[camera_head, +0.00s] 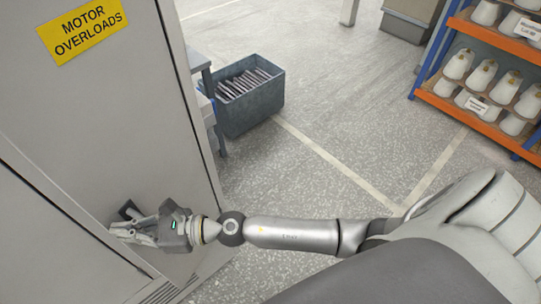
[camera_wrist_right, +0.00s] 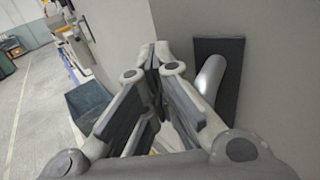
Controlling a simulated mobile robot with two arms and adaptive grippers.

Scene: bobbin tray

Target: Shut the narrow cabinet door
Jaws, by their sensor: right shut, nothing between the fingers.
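The grey cabinet door (camera_head: 100,110) with a yellow "MOTOR OVERLOADS" label (camera_head: 83,29) fills the left of the head view. A dark seam separates it from another grey panel (camera_head: 45,240) at lower left. I cannot tell whether the door is fully closed. Its handle has a dark plate (camera_wrist_right: 218,85) and a silvery lever (camera_wrist_right: 211,76). My right gripper (camera_head: 113,230) is shut and empty at the door's lower part, close beside the handle; it also shows in the wrist view (camera_wrist_right: 153,62). Contact with door or handle is unclear. My left gripper is out of view.
A blue-grey bin (camera_head: 250,110) of thin parts stands on the floor beyond the cabinet, by a grey bench (camera_head: 199,62). An orange and blue rack (camera_head: 455,105) with white cones stands at right. Open floor with pale lines lies between.

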